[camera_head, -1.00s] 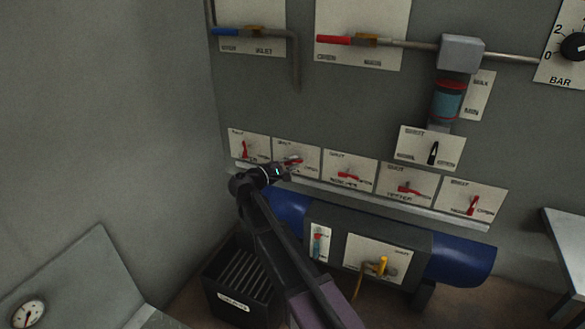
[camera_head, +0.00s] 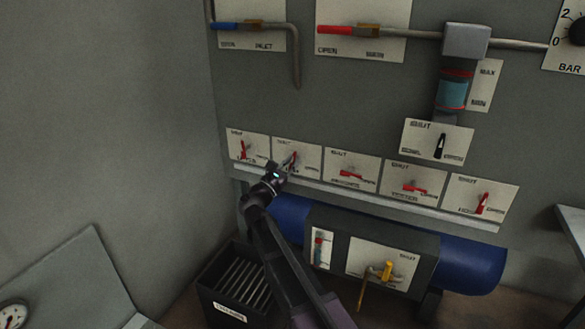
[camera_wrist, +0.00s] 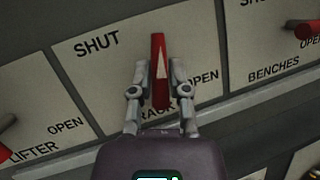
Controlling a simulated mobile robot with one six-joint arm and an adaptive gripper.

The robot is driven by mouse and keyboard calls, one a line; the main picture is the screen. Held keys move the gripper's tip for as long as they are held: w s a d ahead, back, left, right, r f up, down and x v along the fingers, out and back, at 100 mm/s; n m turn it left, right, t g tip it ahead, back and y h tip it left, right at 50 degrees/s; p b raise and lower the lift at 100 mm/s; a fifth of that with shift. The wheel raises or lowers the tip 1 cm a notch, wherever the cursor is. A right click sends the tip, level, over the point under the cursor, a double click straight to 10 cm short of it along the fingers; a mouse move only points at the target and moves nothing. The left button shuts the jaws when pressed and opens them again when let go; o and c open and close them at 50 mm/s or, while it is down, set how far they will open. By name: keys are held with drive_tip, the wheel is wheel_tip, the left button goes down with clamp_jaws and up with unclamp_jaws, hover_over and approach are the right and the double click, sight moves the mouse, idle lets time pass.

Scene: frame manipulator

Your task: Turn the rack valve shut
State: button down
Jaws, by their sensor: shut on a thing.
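The rack valve has a red lever (camera_wrist: 158,50) with a pale pointer mark, on a cream plate (camera_wrist: 95,75) marked SHUT at upper left, OPEN at right and RACK below. The lever stands nearly upright in the wrist view, between the two words. My gripper (camera_wrist: 158,78) is shut on the lever, one finger on each side. In the head view my gripper (camera_head: 280,172) reaches the second plate from the left, where the red lever (camera_head: 292,158) shows tilted up. The valve's pivot is partly hidden by the gripper.
The lifter valve (camera_head: 243,149) is close on the left and the benches valve (camera_head: 351,174) on the right. A ledge (camera_head: 330,193) runs below the plates, above a blue tank (camera_head: 470,265). A dark crate (camera_head: 238,285) stands on the floor.

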drive_tip(key=shift+n+t+y+b, duration=0.35)
drive_tip(key=shift+n+t+y, duration=0.4)
drive_tip(key=shift+n, duration=1.05)
drive_tip(key=c, duration=0.6)
unclamp_jaws()
drive_tip(key=shift+h, duration=0.25)
